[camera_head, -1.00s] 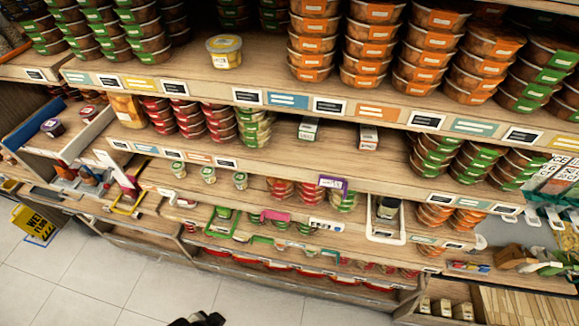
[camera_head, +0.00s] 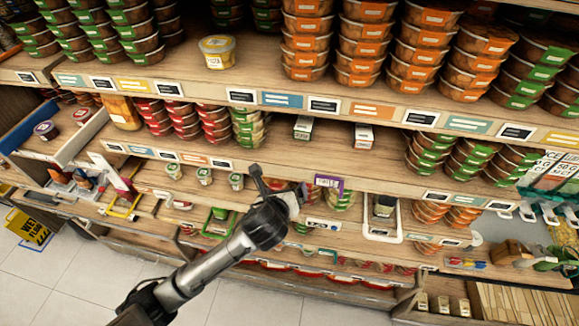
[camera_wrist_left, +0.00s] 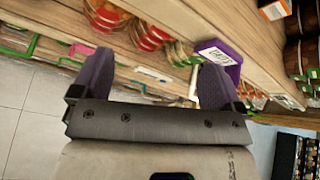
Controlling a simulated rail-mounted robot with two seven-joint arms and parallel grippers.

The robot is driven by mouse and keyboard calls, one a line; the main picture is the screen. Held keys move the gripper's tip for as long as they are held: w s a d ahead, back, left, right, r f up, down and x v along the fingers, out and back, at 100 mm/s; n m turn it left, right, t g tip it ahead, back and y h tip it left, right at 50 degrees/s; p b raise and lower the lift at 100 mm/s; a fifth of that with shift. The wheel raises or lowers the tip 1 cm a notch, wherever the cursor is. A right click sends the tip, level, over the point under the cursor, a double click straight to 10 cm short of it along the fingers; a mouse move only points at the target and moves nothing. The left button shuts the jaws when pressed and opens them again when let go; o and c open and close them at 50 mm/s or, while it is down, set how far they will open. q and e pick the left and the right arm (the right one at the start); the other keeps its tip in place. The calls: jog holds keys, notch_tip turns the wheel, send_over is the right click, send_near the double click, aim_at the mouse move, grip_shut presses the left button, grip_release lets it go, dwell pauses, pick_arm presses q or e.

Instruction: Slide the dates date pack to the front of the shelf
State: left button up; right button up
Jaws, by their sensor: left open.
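A purple pack (camera_head: 328,181) with a white label stands on a lower shelf, among stacked tubs; I take it as the dates pack, though its lettering is too small to read surely. In the left wrist view the purple pack (camera_wrist_left: 224,60) shows just beyond the right finger, which partly overlaps it. My left gripper (camera_head: 279,180) reaches in from below, just left of the pack. Its two purple fingers (camera_wrist_left: 155,70) are spread with nothing between them. I cannot tell whether a finger touches the pack. My right gripper is not in view.
Red-labelled tubs (camera_wrist_left: 145,35) are stacked left of the pack. A white bin (camera_head: 383,218) stands to its right. The shelf edge above (camera_head: 400,187) overhangs closely. Two small cartons (camera_head: 303,128) and (camera_head: 364,135) stand on that upper shelf.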

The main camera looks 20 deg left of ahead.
aim_at(302, 131)
pick_arm(q)
jog(key=w+r+m, duration=0.1)
jog(key=w+r+m+t, duration=0.1)
jog(key=w+r+m, duration=0.2)
jog(key=r, duration=0.1)
jog(key=shift+w+a+m+t+y, duration=0.3)
jog(key=shift+a+m+y, duration=0.05)
jog(key=shift+m+y, duration=0.05)
jog(key=w+p, duration=0.1)
jog(key=w, duration=0.3)
jog(key=w+a+p, duration=0.1)
jog(key=w, duration=0.4)
jog(key=w+a+f+p, duration=0.1)
jog(key=w, duration=0.4)
jog(key=shift+a, duration=0.2)
jog(key=shift+p+x, duration=0.35)
jog(key=shift+x, duration=0.9)
